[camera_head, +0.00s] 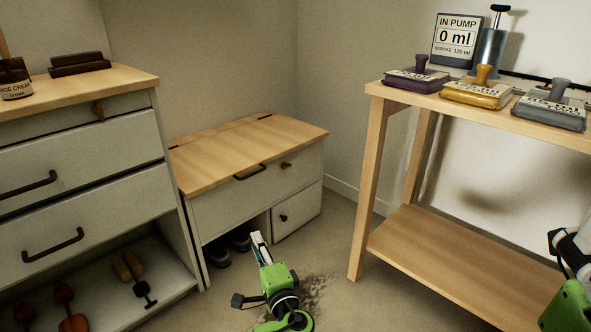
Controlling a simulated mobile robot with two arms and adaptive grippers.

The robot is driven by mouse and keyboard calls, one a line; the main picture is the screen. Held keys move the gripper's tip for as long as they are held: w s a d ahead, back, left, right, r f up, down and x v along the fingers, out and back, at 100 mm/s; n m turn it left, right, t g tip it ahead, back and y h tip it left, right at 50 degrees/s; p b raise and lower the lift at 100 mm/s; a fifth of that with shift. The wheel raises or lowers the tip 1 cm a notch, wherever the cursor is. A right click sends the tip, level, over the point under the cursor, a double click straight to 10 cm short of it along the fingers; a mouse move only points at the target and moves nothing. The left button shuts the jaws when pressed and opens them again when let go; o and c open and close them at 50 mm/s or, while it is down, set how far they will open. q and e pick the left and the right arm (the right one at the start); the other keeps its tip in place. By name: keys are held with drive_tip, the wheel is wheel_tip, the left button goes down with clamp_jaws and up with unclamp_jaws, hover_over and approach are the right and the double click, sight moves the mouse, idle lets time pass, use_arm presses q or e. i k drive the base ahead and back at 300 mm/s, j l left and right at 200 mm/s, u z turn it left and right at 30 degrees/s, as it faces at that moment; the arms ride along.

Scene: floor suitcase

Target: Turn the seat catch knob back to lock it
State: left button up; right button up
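The low seat bench (235,150) stands in the corner with its wooden lid down. A small brown knob (286,165), apparently the seat catch, sits on its front below the lid edge, right of a dark lid handle (250,172). The knob's exact turn is too small to read. My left gripper (258,240) points up and forward, in front of the bench, low and apart from the knob. It shows narrow, so its opening cannot be told, and I see nothing held. My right arm shows partly at the right edge; its fingertips cannot be made out.
A small door with a dark knob (283,217) and a cubby with dark shoes (238,240) are below the seat. A drawer cabinet (90,160) stands left. A wooden table (450,255) with stamp-like blocks and a pump sign (457,40) stands right. Floor between is open.

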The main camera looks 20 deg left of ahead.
sight(284, 165)
drive_tip(key=i, duration=1.05)
